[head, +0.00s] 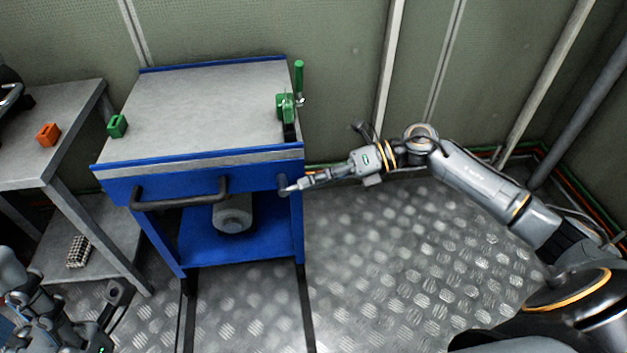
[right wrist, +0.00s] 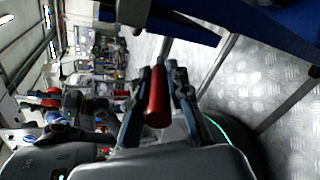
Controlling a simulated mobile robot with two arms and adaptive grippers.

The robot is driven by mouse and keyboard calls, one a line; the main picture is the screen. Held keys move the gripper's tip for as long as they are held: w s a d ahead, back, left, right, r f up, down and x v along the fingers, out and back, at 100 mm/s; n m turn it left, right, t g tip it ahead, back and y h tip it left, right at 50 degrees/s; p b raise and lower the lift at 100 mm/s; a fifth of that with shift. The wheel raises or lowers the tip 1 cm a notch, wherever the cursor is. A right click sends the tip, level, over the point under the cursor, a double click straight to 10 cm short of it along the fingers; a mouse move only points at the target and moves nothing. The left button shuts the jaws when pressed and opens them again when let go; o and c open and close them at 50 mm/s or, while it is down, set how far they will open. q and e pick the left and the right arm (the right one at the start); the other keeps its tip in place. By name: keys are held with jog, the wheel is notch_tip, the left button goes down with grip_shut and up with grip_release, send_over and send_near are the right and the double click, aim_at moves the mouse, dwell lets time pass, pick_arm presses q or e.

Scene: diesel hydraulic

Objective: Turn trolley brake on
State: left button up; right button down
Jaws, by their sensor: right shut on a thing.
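The blue trolley (head: 246,246) with a grey top stands at centre-left in the head view. My right gripper (head: 288,190) is at its front right corner, just below the top edge. In the right wrist view a red handle (right wrist: 158,98) lies between the two fingers of my right gripper (right wrist: 157,85), which is shut on it. The handle's far end runs towards the trolley; the gripper hides the handle in the head view.
A green clamp with an upright lever (head: 299,80) sits at the trolley top's right edge, and a green block (head: 117,126) at its left. A black push bar (head: 180,204) crosses the front. A grey table (head: 62,165) with an orange block (head: 48,134) stands left. Floor at right is clear.

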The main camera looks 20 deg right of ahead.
jog(key=c, duration=1.3)
grip_release()
jog(key=shift+o, duration=0.2)
jog(key=shift+d, duration=0.1)
jog(key=v, duration=1.2)
